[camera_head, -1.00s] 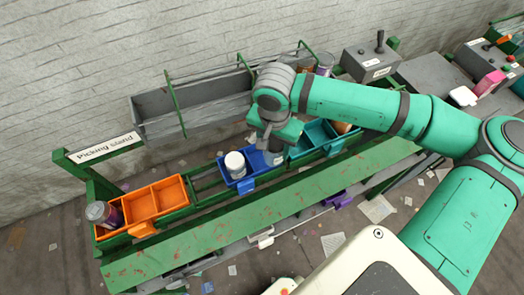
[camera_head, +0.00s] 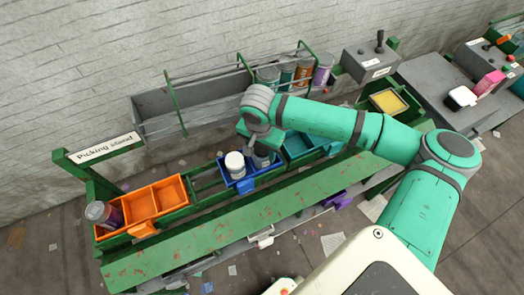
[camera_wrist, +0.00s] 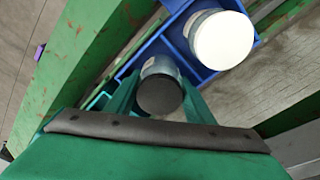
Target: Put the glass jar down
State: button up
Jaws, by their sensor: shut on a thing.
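The glass jar (camera_head: 264,159) has a dark lid and a pale grey-blue body. My gripper (camera_head: 261,146) is shut on it, with a finger on either side of the jar (camera_wrist: 161,88) in the wrist view. The jar is upright at the right compartment of the blue bin (camera_head: 247,185). Its base is hidden, so I cannot tell whether it touches the bin floor. A white-lidded jar (camera_head: 235,164) stands in the bin's left compartment, close beside the held jar; it also shows in the wrist view (camera_wrist: 221,40).
An orange bin (camera_head: 155,202) stands left on the green stand, with a grey-lidded container (camera_head: 97,212) at its end. A teal bin (camera_head: 298,147) is right of the blue one. Several jars line the back rack (camera_head: 190,100). A yellow-filled bin (camera_head: 388,102) is further right.

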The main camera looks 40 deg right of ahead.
jog(key=shift+f, duration=0.1)
jog(key=o, duration=0.9)
jog(key=shift+c, duration=0.2)
